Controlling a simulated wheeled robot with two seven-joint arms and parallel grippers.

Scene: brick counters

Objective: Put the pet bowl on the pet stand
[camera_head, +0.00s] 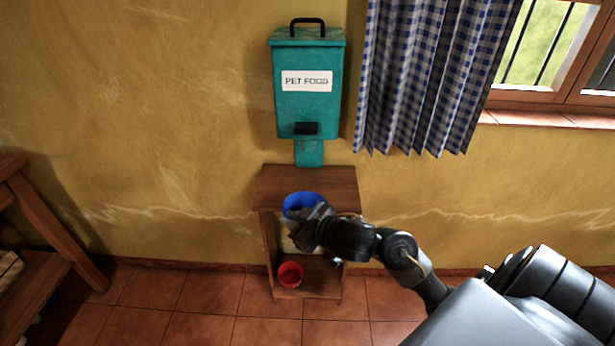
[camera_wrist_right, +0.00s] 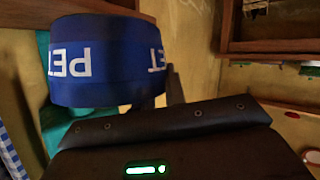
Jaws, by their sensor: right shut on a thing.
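The blue pet bowl (camera_head: 300,200) is held by my right gripper (camera_head: 310,214) over the front part of the wooden pet stand's top (camera_head: 335,183). I cannot tell whether the bowl touches the top. In the right wrist view the bowl (camera_wrist_right: 115,65) shows white "PET" lettering, upside down in that picture. The right gripper (camera_wrist_right: 155,102) is shut on it, its fingers mostly hidden. My left gripper is in neither view.
A teal pet food dispenser (camera_head: 308,95) hangs on the wall above the stand. A red bowl (camera_head: 290,274) sits on the stand's lower shelf. A checkered curtain (camera_head: 430,75) hangs to the right, and a wooden table (camera_head: 45,225) stands at left.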

